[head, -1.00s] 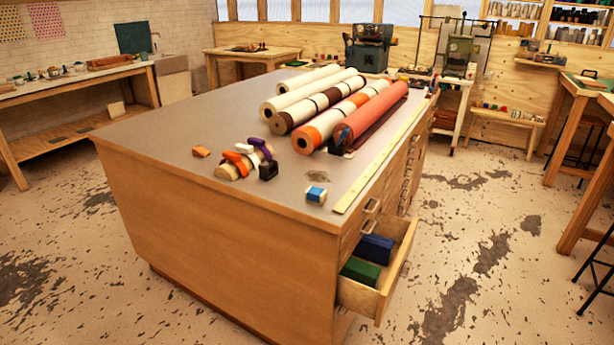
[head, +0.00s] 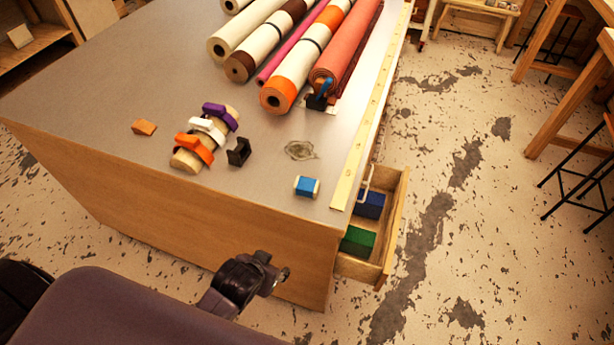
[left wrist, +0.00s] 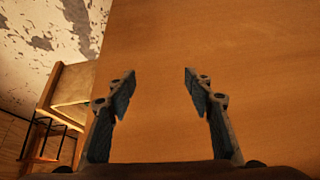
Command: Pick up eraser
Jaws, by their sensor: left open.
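A small block with a blue band and pale ends (head: 306,187), which looks like the eraser, lies on the grey worktop (head: 260,160) near its front right corner. My left gripper (head: 268,268) is in front of the cabinet's wooden front, below the worktop edge and apart from the block. In the left wrist view my left gripper (left wrist: 158,82) is open and empty, with its fingers facing the plain wood panel (left wrist: 160,40). The block is not visible in that view. My right gripper is not in view.
An open drawer (head: 383,262) with blue and green blocks juts out at right; it also shows in the left wrist view (left wrist: 66,85). A black clip-like piece (head: 239,152), an orange piece (head: 144,127) and a banded roll (head: 186,160) lie left of the block. Long rolls lie behind.

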